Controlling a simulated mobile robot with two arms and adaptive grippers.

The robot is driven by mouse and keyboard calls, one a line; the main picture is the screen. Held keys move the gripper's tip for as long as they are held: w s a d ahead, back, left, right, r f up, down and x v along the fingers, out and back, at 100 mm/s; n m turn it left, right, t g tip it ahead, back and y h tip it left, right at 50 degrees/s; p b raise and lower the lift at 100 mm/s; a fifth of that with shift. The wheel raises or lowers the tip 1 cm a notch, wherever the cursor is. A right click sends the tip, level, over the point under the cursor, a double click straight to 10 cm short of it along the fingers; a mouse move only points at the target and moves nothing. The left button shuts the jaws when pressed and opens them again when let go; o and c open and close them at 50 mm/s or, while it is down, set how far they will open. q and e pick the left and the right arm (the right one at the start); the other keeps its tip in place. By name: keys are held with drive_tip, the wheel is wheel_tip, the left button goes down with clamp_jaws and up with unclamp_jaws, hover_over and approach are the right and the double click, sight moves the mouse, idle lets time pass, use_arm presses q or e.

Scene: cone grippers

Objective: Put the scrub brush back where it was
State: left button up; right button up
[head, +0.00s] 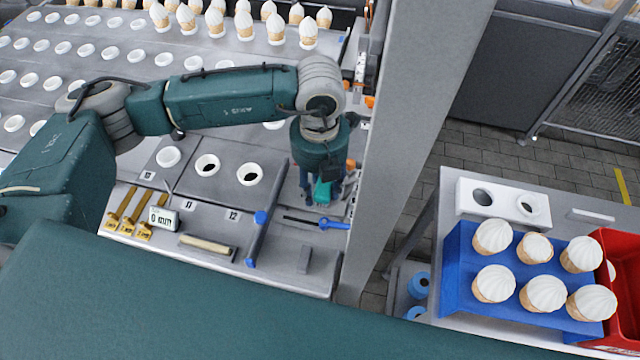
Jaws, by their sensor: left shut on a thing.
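My left gripper (319,178) points down at the right end of the grey work table, beside the upright post. It is shut on a small teal block (322,192), which seems to be the scrub brush; the fingers and wrist hide much of it. The block is low over the table, and I cannot tell whether it touches the surface. My right gripper is not in view.
A blue-handled screwdriver (333,224) lies just in front of the gripper. A blue-ended bar (257,231), a beige-topped block (207,245) and a gauge (163,217) are to the left. The grey post (399,130) stands close on the right. A blue rack (457,285) holds several cones.

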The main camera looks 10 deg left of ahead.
sight(320, 185)
use_arm(q)
drive_tip(key=o, duration=1.1)
drive_tip(key=shift+o, duration=0.2)
drive_tip(key=shift+r+p, duration=0.3)
wheel_tip(320, 185, up, 12)
drive_tip(key=b, duration=0.3)
drive_tip(key=shift+f, duration=0.15)
